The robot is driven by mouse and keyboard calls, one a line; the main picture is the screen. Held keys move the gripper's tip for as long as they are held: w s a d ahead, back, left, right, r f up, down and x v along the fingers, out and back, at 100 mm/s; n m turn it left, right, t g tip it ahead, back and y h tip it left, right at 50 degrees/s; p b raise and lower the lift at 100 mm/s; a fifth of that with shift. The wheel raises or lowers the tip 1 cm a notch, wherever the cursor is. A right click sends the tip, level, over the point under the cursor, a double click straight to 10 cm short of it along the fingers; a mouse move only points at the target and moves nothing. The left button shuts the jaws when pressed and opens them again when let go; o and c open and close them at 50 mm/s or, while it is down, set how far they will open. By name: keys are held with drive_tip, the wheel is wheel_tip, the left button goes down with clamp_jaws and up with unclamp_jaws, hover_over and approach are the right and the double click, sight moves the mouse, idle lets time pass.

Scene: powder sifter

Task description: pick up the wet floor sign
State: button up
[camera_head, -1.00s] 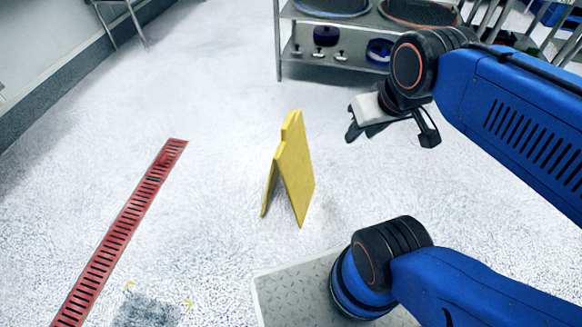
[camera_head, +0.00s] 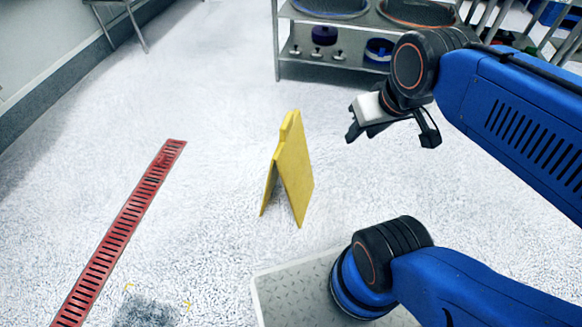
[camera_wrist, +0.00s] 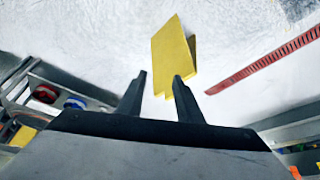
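The yellow wet floor sign (camera_head: 293,170) stands upright on the white speckled floor in the middle of the head view, its two panels spread like a tent. It also shows in the wrist view (camera_wrist: 172,55), beyond my fingertips. My gripper (camera_head: 391,138) is up and to the right of the sign in the head view, apart from it.
A red floor drain grate (camera_head: 120,230) runs along the floor to the left. A metal shelf rack (camera_head: 335,62) with round sieves stands at the back. A dark patch (camera_head: 147,311) lies at lower left. The floor around the sign is clear.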

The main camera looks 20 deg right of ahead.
drive_tip(key=shift+o, duration=0.3)
drive_tip(key=shift+w+a+r+n, duration=0.1)
drive_tip(key=shift+w+n, duration=0.25)
drive_tip(key=shift+n, duration=0.05)
drive_tip(key=n+g, duration=0.5)
drive_tip(key=n, duration=2.3)
hover_over(287, 127)
drive_tip(key=w, duration=0.3)
wheel_tip(287, 127, down, 8)
drive_tip(key=f, duration=1.6)
drive_tip(key=shift+d+f, duration=0.35)
drive_tip(key=shift+c, duration=0.6)
clamp_jaws()
